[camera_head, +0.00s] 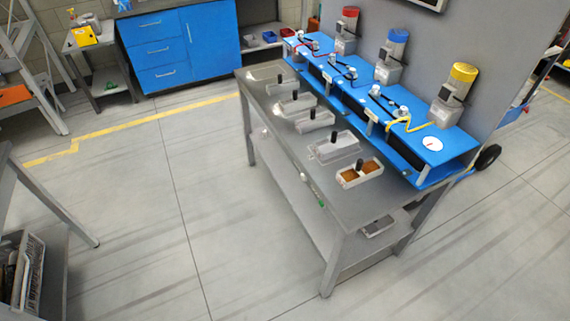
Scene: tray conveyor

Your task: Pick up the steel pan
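A row of small rectangular grey metal pans with upright black handles runs along a grey steel table (352,222). The nearest pan (364,186) has a brown inside or filling. Behind it is a plain grey pan (340,149), with several more farther back to the left. I cannot tell which of these is the steel pan. All appear to rest on the tabletop. My gripper is out of view.
A blue shelf unit (432,157) runs along the table's right side, topped by red, blue and yellow canisters (457,82). A blue drawer cabinet (165,48) stands at the back left. The floor (140,200) left of the table is clear.

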